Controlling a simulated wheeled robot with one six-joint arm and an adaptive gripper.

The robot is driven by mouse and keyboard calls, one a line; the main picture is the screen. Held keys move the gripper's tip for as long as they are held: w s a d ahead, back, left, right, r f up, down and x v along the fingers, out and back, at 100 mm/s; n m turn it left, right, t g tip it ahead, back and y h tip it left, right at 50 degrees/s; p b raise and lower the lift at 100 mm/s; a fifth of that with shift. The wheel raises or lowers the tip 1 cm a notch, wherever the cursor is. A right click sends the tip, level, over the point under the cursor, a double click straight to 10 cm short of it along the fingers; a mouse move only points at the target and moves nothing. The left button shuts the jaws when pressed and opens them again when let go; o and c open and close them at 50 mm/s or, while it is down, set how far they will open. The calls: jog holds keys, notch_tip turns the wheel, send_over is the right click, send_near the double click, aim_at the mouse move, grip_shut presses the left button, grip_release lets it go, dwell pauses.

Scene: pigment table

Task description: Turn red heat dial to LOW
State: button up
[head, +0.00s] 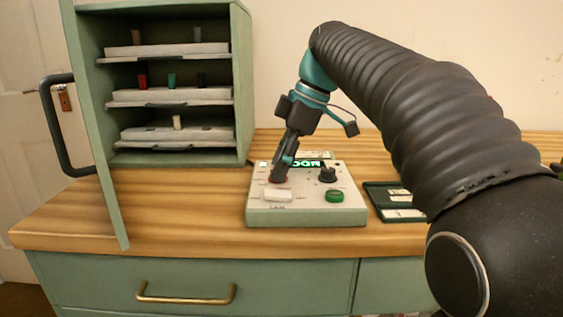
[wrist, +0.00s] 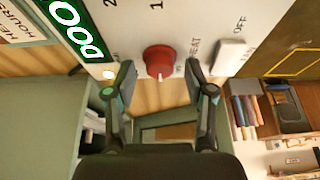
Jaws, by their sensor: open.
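The control box (head: 306,213) stands on the wooden worktop. Its red heat dial (wrist: 160,62) shows clearly in the wrist view; in the head view only a sliver shows beneath the fingers. My gripper (wrist: 160,76) is open, with one fingertip on each side of the dial and gaps between. In the head view my gripper (head: 281,172) points down over the panel's left side. Printed marks, including "1" and "2", lie by the dial. I cannot read which mark the dial points to, nor a LOW label.
The panel also has a black knob (head: 327,175), a green button (head: 335,196), a white switch (head: 278,195) and a lit green display (wrist: 75,28). An open cabinet (head: 242,90) with shelves stands behind left. A dark tray (head: 378,202) lies to the right. The front left worktop is clear.

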aim_at(297, 179)
jog(key=v, duration=0.7)
jog(key=shift+r, duration=0.2)
jog(key=shift+d, duration=0.2)
